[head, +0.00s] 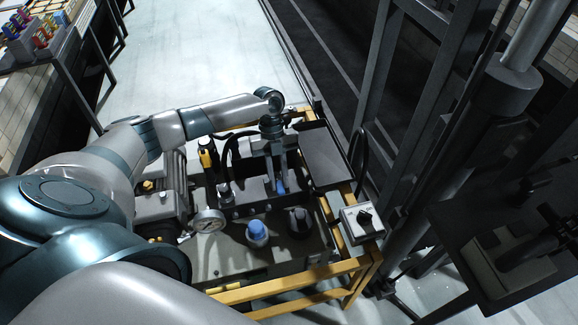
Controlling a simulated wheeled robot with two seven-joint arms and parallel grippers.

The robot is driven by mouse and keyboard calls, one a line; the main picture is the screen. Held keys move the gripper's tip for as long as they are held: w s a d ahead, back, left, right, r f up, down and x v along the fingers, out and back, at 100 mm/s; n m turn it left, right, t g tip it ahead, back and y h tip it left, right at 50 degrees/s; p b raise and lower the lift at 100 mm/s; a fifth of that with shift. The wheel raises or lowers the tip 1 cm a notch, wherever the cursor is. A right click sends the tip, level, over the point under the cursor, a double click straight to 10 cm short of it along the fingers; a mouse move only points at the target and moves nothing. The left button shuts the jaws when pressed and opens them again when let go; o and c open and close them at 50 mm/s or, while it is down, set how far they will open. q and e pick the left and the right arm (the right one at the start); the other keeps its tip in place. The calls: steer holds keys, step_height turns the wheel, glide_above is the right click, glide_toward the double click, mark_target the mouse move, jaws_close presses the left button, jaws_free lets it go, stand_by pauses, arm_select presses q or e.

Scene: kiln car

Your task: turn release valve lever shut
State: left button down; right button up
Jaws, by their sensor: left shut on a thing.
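The release valve lever (281,187) shows as a small blue piece in the middle of the hydraulic unit with the yellow frame. My left gripper (276,180) reaches down over the unit from above, and its fingers are shut on the lever. The fingers hide much of the lever, so its exact angle and its pivot are hard to tell. My right gripper is not in view.
A pressure gauge (208,221), a blue-topped knob (257,232) and a dark knob (300,221) stand close by. A switch box (362,222) sits on the yellow frame (300,275) at right. A dark flat plate (326,156) lies beside the gripper. Dark steel posts (415,120) rise farther right.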

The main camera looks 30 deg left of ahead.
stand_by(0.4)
arm_select(q)
steer(key=c, duration=1.6)
jaws_free()
steer(key=shift+r, duration=0.15)
